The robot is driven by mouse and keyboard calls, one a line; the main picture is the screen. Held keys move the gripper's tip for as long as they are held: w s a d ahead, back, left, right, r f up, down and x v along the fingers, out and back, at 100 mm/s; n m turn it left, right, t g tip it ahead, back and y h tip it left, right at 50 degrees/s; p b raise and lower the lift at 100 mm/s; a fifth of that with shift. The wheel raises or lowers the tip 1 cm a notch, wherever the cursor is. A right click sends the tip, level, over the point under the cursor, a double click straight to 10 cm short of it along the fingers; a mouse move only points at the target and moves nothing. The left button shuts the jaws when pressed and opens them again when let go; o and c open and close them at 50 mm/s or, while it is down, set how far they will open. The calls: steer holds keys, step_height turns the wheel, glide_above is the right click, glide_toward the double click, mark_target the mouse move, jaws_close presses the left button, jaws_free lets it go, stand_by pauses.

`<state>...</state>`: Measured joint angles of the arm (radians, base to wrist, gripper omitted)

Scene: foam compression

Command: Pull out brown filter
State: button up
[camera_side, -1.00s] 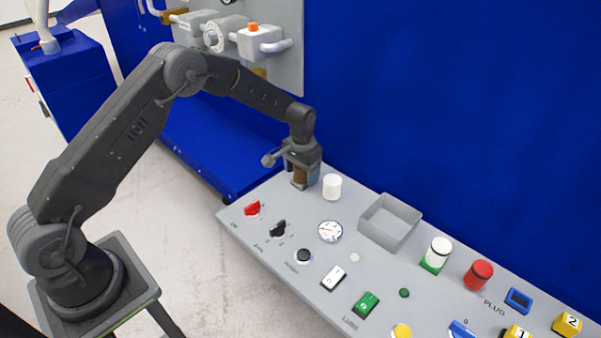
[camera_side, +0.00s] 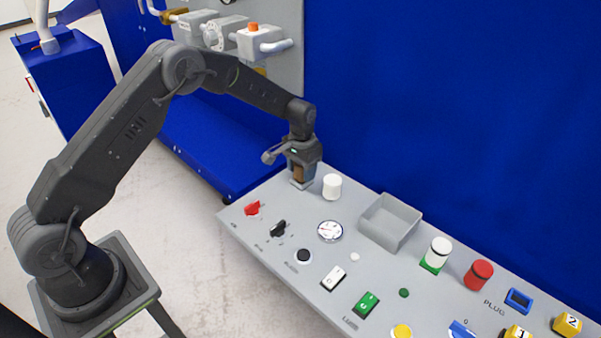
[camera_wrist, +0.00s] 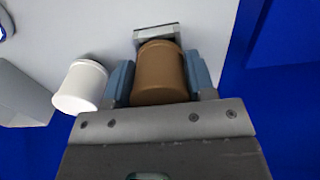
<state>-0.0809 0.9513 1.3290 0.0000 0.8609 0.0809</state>
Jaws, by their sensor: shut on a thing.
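The brown filter (camera_wrist: 160,75) is a short cylinder held between the two blue-grey fingers of my gripper (camera_wrist: 160,85) in the wrist view. In the side view the filter (camera_side: 297,173) shows brown between the fingers of my gripper (camera_side: 299,172), at the far left end of the grey panel (camera_side: 262,233). A small grey square holder (camera_wrist: 157,33) shows just beyond the filter in the wrist view; it also shows below the gripper in the side view (camera_side: 302,185). The filter appears raised above the holder, but its lower end is partly hidden.
A white cylinder (camera_side: 332,186) stands close to the right of the gripper; it also shows in the wrist view (camera_wrist: 80,86). A grey open box (camera_side: 390,222) lies further right. Knobs, a gauge (camera_side: 330,231) and switches cover the panel front. A blue wall (camera_side: 450,110) stands behind.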

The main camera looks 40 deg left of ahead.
steer(key=shift+r, duration=2.55)
steer(key=shift+d, duration=0.1)
